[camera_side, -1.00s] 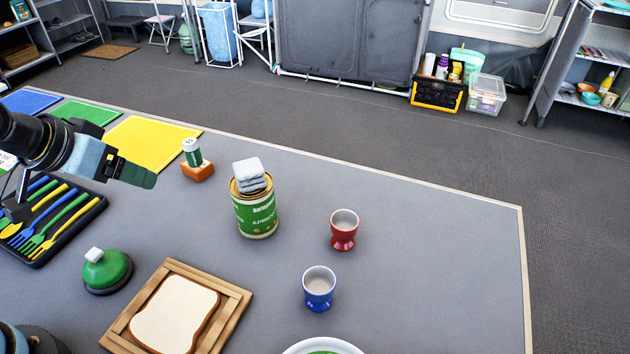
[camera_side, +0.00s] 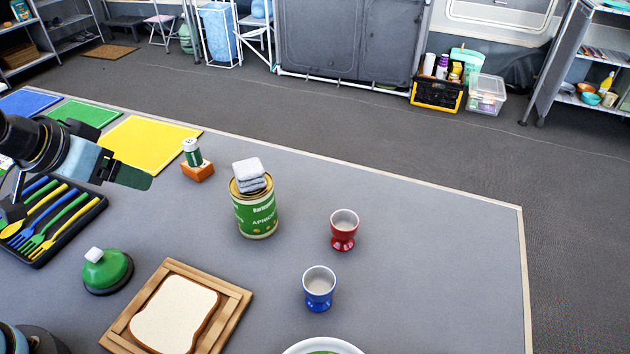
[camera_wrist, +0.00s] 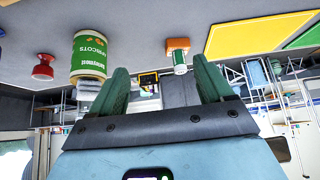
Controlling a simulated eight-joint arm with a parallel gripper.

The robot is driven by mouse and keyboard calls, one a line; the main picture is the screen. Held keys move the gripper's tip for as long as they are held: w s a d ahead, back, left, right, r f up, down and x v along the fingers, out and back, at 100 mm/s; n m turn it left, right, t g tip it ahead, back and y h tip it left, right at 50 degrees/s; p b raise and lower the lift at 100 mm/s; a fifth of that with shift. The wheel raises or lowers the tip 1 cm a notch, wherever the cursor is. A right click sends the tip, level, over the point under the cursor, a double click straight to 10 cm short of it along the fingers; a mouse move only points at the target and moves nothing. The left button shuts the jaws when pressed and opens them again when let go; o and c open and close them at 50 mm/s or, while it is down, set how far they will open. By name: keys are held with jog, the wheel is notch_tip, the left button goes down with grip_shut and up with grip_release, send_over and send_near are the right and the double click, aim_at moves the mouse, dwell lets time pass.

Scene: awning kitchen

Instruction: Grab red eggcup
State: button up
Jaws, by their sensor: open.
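The red eggcup (camera_side: 344,231) stands upright on the grey table, right of the green can in the side view. In the upside-down wrist view the red eggcup (camera_wrist: 43,67) shows at the left, beside the can. My gripper (camera_side: 137,177) is at the left of the side view, above the table near the cutlery tray and far from the eggcup. In the wrist view my gripper (camera_wrist: 165,80) has its two green fingers spread apart with nothing held between them.
A green can (camera_side: 256,214) with grey folded cloths (camera_side: 249,171) on top stands between my gripper and the eggcup. A blue eggcup (camera_side: 319,289) is just in front of the red one. A shaker on an orange block (camera_side: 197,172), toast board (camera_side: 235,307) and cutlery tray (camera_side: 93,215) are left.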

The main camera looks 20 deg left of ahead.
notch_tip(320, 180, up, 5)
jog(key=w+d+m+t+h, duration=0.1)
jog(key=w+d+m, duration=0.2)
jog(key=d+m, duration=0.6)
jog(key=w+d+m+t, duration=0.15)
jog(key=d+m, duration=0.35)
jog(key=m, duration=0.8)
jog(key=s+d+m+t+h, duration=0.2)
jog(key=s+d+m+h, duration=0.15)
jog(key=d+m, duration=1.25)
jog(key=m, duration=0.3)
send_near(352, 219)
jog(key=shift+n+g, duration=0.25)
jog(key=shift+n, duration=0.05)
jog(key=shift+x, duration=3.05)
jog(key=shift+w+r, duration=0.15)
jog(key=shift+c, duration=0.4)
